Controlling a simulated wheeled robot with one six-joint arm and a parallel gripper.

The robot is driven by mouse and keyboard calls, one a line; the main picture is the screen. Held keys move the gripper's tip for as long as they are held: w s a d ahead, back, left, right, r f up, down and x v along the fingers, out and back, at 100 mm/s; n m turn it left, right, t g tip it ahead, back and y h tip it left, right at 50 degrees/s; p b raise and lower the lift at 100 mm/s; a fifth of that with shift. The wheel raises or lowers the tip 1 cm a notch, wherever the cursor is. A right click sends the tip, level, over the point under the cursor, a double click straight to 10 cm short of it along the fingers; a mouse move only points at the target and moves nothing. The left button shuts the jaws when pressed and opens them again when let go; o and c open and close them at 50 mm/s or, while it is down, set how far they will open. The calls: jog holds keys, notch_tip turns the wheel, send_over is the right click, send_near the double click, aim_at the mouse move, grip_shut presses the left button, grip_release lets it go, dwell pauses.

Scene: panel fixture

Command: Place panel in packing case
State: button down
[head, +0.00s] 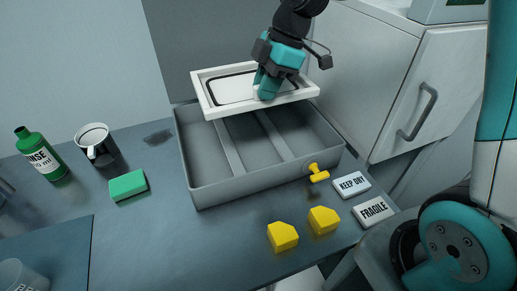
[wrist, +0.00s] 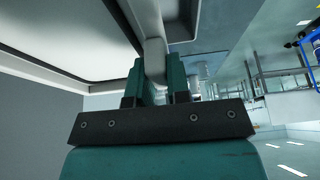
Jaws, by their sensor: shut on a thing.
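The panel (head: 226,90) is a white rectangular piece with a raised rim and a black seal line. It is in the head view, over the back part of the packing case (head: 255,175), a grey open box with two cross strips inside. My gripper (head: 266,88) is shut on the panel near its middle, and the panel looks slightly tilted. In the wrist view the jaws (wrist: 158,75) close on a pale bar of the panel (wrist: 85,28). I cannot tell whether the panel touches the case's back rim.
A yellow peg-like piece (head: 318,173) is at the case's front right corner. Two yellow blocks (head: 283,237) and two labelled blocks (head: 351,184) lie in front and to the right. A green sponge (head: 128,186), mug (head: 97,146) and bottle (head: 40,155) stand left. A cabinet (head: 390,85) is at right.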

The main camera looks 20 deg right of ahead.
notch_tip(320, 180, down, 17)
jog(key=shift+f, duration=0.2)
jog(key=shift+f, duration=0.1)
jog(key=c, duration=1.1)
grip_release()
